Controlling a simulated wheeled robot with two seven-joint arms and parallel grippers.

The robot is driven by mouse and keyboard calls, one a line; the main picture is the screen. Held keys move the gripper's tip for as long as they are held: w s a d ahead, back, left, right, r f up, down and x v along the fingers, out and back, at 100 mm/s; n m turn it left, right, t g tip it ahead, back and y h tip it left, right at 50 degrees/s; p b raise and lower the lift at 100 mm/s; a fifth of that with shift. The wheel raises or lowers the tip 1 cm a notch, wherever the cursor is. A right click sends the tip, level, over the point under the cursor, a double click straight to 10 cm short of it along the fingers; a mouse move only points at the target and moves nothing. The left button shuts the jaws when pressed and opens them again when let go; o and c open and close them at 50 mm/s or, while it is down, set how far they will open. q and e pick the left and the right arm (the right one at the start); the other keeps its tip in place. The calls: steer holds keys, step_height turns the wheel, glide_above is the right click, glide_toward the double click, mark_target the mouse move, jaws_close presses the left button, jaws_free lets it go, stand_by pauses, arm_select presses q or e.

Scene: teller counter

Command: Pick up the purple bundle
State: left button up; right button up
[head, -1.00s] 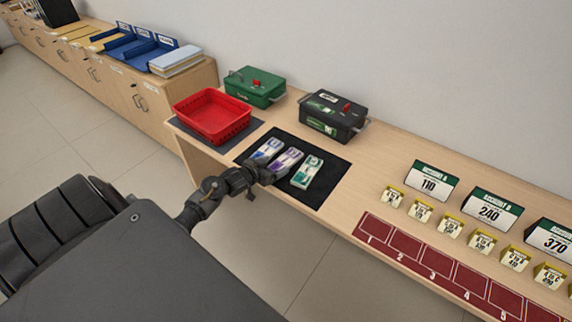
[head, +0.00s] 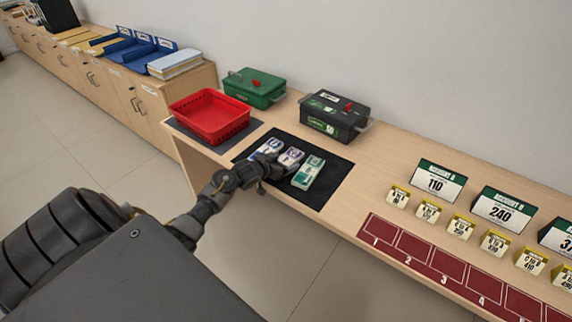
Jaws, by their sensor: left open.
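The purple bundle (head: 292,156) lies on the black mat (head: 331,185), between a blue-banded bundle (head: 268,149) and a green-banded bundle (head: 308,172). My left gripper (head: 278,170) is open at the near end of the purple bundle and covers its lower part. Whether its fingers stand around the bundle or just above it cannot be told. My right gripper is not in view.
A red tray (head: 211,114) stands left of the mat. A green box (head: 255,88) and a black box (head: 334,116) stand behind. Signs such as the 110 sign (head: 437,181) and a red numbered strip (head: 428,262) are on the right.

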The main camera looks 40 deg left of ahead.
arm_select(q)
steer(key=c, duration=1.1)
